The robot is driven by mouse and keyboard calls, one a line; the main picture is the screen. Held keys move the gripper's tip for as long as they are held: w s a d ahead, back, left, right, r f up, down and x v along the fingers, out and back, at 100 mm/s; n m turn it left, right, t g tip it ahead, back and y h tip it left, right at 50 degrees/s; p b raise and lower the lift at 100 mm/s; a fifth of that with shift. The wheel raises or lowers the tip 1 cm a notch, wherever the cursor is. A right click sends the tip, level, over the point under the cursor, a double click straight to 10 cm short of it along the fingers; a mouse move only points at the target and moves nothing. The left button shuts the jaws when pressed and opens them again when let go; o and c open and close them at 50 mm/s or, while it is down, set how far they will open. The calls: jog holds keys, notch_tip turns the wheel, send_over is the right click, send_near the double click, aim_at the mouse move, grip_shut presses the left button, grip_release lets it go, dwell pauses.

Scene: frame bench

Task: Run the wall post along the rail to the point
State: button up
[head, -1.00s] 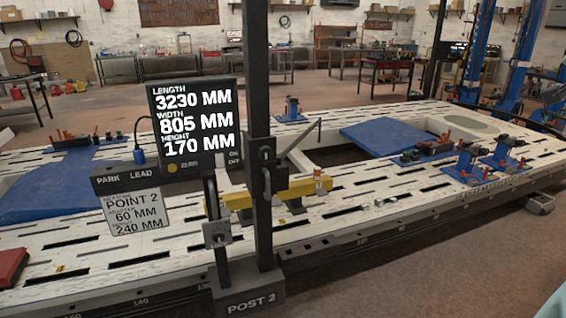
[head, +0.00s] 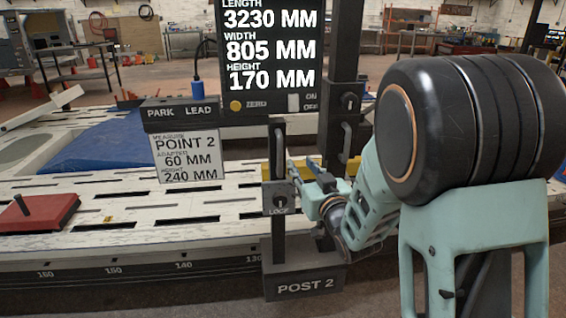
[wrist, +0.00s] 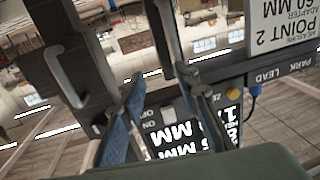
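The wall post (head: 339,110) stands upright at the near edge of the frame bench, its foot marked POST 2. The rail (head: 120,268) with a number scale runs along that edge. A handle (head: 347,138) is on the post; it also shows in the upside-down wrist view (wrist: 62,72). A slimmer bar with a LOCK plate (head: 281,198) stands left of the post. My gripper (head: 303,173) is beside the post, near the LOCK plate. In the wrist view its fingers (wrist: 160,76) are apart, near the slim bar; contact is unclear.
The display (head: 270,50) reads 3230, 805 and 170 MM. A card (head: 186,155) reads POINT 2, adapter 60 MM, height 240 MM. A blue lead (head: 197,88) stands in the PARK LEAD holder (head: 180,113). A red block (head: 40,213) lies on the bench at left.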

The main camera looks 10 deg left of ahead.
aim_at(281, 155)
jog(key=w+a, duration=0.2)
jog(key=w, duration=0.1)
jog(key=w+a, duration=0.2)
jog(key=w+a+f+b, duration=0.1)
jog(key=w+a, duration=0.1)
jog(key=w, duration=0.1)
jog(key=shift+w+a+f, duration=0.1)
jog(key=shift+w+a, duration=0.25)
grip_shut()
dwell(0.4)
